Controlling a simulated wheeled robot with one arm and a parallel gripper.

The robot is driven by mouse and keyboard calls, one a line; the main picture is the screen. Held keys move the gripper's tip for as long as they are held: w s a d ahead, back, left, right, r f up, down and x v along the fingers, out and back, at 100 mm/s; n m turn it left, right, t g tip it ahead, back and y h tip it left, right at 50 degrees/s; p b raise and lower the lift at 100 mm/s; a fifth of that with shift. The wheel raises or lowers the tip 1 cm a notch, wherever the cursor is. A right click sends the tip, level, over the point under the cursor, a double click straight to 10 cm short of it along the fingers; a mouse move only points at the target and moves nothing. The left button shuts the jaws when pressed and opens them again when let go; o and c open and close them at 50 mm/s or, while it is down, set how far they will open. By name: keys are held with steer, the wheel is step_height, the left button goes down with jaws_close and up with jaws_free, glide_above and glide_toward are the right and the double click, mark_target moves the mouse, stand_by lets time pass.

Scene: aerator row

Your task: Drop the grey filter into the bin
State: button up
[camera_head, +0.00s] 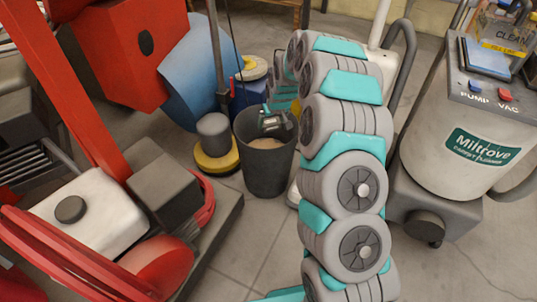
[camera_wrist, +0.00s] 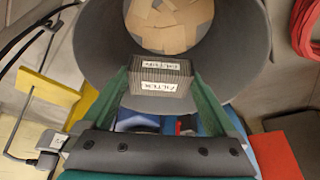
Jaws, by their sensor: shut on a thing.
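The grey filter (camera_wrist: 163,72) is a small ribbed block with white "FILTER" labels. In the wrist view my gripper (camera_wrist: 160,86) has its green fingers shut on its two sides. Behind it is the dark grey bin (camera_wrist: 240,45), with brown cardboard-like pieces inside; the filter overlaps the bin's mouth and wall in this view. In the head view the bin (camera_head: 266,170) stands upright on the floor, and a dark part of my gripper (camera_head: 273,122) shows at its mouth. The filter cannot be made out clearly there, and its exact height relative to the rim cannot be told.
A yellow-based grey post (camera_head: 215,150) stands left of the bin, with a blue barrel (camera_head: 250,85) behind. A red machine (camera_head: 110,215) is at left. A grey "Miltrove" cleaning machine (camera_head: 470,130) is at right. Tiled floor (camera_head: 235,225) in front of the bin is clear.

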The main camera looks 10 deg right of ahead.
steer(key=o, duration=1)
steer(key=v, duration=0.7)
steer(key=shift+s+r+b, duration=0.2)
steer(key=shift+r+b, duration=0.1)
steer(key=shift+r, duration=0.05)
